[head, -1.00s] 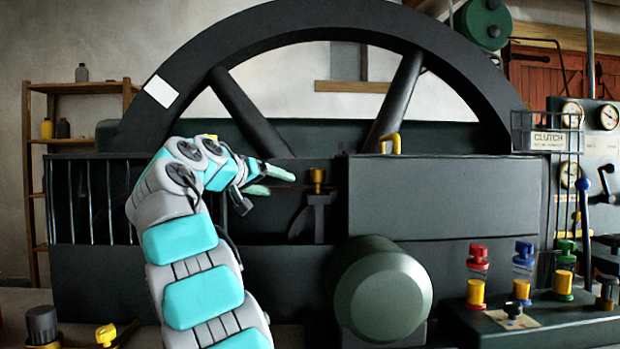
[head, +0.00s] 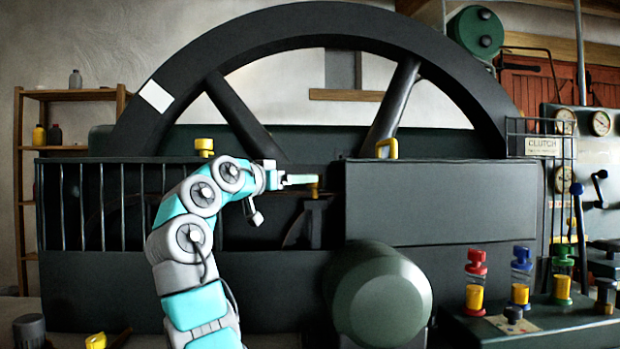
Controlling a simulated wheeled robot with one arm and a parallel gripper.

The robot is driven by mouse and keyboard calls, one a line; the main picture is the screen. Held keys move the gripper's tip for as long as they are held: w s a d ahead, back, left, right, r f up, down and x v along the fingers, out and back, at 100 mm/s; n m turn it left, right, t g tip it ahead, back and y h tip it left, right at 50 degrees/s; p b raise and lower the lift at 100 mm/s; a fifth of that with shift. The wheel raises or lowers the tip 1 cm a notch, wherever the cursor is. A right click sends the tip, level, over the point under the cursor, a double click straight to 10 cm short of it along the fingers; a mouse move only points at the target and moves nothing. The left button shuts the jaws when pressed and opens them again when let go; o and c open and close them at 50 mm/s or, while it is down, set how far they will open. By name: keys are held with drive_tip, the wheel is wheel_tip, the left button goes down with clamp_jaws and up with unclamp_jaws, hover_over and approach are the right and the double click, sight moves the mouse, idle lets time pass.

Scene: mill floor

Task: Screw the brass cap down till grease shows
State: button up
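The brass cap (head: 313,191) sits upright on a dark bracket in the opening of the engine bed, below the flywheel. My gripper (head: 303,180) reaches in from the left, level with the top of the cap. Its teal fingertips overlap the cap's upper part in the picture and hide some of it. I cannot tell whether they touch the cap or are closed around it. No grease is visible at this size.
The large flywheel (head: 290,18) rises behind the opening. A dark housing (head: 440,200) stands right of the cap, with a round green drum (head: 385,300) below. A railing (head: 100,205) is at the left. Colored oilers stand on a bench (head: 560,318) at the right.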

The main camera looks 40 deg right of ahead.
sight(315, 186)
drive_tip(key=shift+p+x, duration=0.45)
drive_tip(key=shift+x, duration=2.2)
drive_tip(key=shift+c, duration=0.4)
clamp_jaws()
